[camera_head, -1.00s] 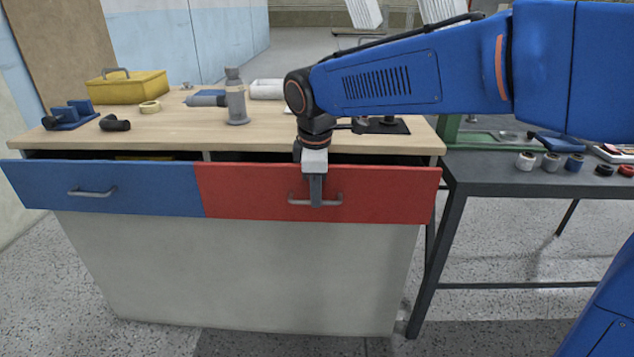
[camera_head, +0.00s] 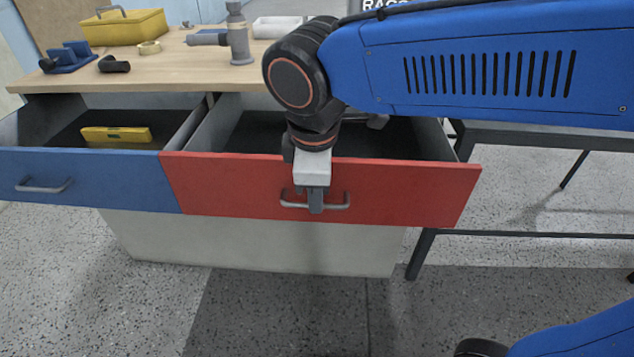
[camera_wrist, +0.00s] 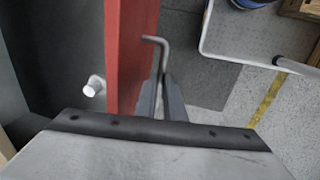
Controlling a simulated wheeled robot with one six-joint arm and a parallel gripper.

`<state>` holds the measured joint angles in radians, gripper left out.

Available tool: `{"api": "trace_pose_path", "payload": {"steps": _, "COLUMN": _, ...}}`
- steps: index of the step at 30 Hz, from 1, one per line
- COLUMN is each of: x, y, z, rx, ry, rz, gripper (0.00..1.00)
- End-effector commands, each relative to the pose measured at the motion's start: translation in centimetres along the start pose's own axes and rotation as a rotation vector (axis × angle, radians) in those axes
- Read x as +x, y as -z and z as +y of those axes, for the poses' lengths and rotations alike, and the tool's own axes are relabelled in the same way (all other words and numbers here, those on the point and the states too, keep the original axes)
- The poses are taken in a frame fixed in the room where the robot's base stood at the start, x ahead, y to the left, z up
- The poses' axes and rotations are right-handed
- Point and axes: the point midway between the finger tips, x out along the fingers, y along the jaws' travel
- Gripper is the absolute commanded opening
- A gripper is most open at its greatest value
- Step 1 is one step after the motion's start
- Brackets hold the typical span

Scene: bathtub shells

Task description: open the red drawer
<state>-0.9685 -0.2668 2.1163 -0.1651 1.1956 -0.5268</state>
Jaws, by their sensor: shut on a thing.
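The red drawer (camera_head: 410,190) is pulled well out of the workbench, and its dark inside shows behind the front. Its grey bar handle (camera_head: 342,203) is on the middle of the red front. My gripper (camera_head: 316,205) points down and is shut on this handle. In the wrist view, my gripper fingers (camera_wrist: 160,95) are close together at the handle (camera_wrist: 155,42), beside the red drawer front (camera_wrist: 128,50). The fingers hide part of the handle. A white-tipped peg (camera_wrist: 94,86) shows inside the drawer.
The blue drawer (camera_head: 100,180) beside it also stands open, with a yellow level (camera_head: 115,135) inside. The wooden benchtop (camera_head: 130,75) holds a yellow toolbox (camera_head: 124,27) and a grey bottle-shaped tool (camera_head: 238,40). A dark table (camera_head: 540,135) stands at the right. Floor in front is clear.

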Motion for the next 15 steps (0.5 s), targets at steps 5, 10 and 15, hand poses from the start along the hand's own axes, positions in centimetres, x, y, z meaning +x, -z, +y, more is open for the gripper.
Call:
{"api": "trace_pose_path", "payload": {"steps": 5, "x": -0.16, "y": 0.04, "z": -0.41, "rx": -0.001, "ry": -0.001, "rz": 0.001, "gripper": 0.0}}
{"api": "trace_pose_path", "payload": {"steps": 10, "x": -0.17, "y": 0.04, "z": -0.41, "rx": 0.0, "ry": -0.001, "rz": 0.001, "gripper": 0.0}}
{"api": "trace_pose_path", "payload": {"steps": 15, "x": -0.17, "y": 0.05, "z": -0.39, "rx": 0.0, "ry": -0.001, "rz": 0.002, "gripper": 0.16}}
